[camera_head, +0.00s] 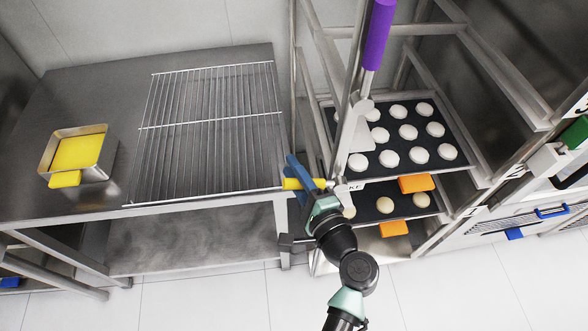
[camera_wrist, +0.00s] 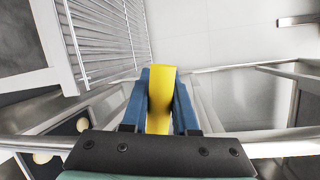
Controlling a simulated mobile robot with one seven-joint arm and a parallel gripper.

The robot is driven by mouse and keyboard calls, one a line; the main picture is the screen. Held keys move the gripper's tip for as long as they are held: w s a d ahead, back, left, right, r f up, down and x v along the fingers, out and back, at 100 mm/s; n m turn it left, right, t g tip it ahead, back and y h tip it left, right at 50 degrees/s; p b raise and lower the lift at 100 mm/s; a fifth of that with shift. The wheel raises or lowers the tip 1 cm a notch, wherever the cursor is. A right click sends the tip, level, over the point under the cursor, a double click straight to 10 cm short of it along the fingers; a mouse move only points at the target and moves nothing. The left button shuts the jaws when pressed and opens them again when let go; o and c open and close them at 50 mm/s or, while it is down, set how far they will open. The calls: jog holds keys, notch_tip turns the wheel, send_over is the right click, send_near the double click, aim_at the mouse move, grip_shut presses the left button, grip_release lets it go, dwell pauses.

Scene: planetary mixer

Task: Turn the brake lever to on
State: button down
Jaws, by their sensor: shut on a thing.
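The brake lever (camera_head: 319,183) has a yellow handle and sits on the front post of the tall tray rack. In the head view it points left, roughly level, towards the steel table. My gripper (camera_head: 298,174) is shut on the yellow handle, with its blue fingers on either side of it. The wrist view shows the yellow handle (camera_wrist: 160,102) between the two blue fingers of my gripper (camera_wrist: 161,78). A label plate (camera_head: 352,187) beside the lever's pivot is partly hidden; only the letters "KE" can be read.
The rack holds dark trays (camera_head: 444,170) of pale dough rounds, with orange tags (camera_head: 416,183) at the front. A purple handle (camera_head: 378,34) rises above the post. The steel table (camera_head: 98,96) at left bears a wire grid (camera_head: 205,120) and a yellow-filled pan (camera_head: 103,160).

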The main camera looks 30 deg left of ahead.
aim_at(294, 182)
jog(key=shift+f, duration=0.15)
jog(key=w+d+f+n+t+h+b, duration=0.1)
jog(key=w+d+f+n+h+b, duration=0.1)
jog(key=f+n+h+b, duration=0.3)
jog(key=shift+w+d+f+n+t+b, duration=0.25)
jog(key=shift+d+f+n+b, duration=0.55)
jog(key=shift+f+n+b, duration=1.65)
jog(key=shift+r+n+b, duration=0.45)
jog(key=shift+b, duration=0.15)
jog(key=c, duration=0.7)
grip_release()
jog(key=shift+s+d, duration=0.1)
jog(key=shift+s, duration=0.05)
jog(key=v, duration=1.2)
jog(key=shift+s+d+r+b, duration=0.1)
jog(key=shift+s+r+b, duration=0.1)
jog(key=shift+s+b, duration=0.15)
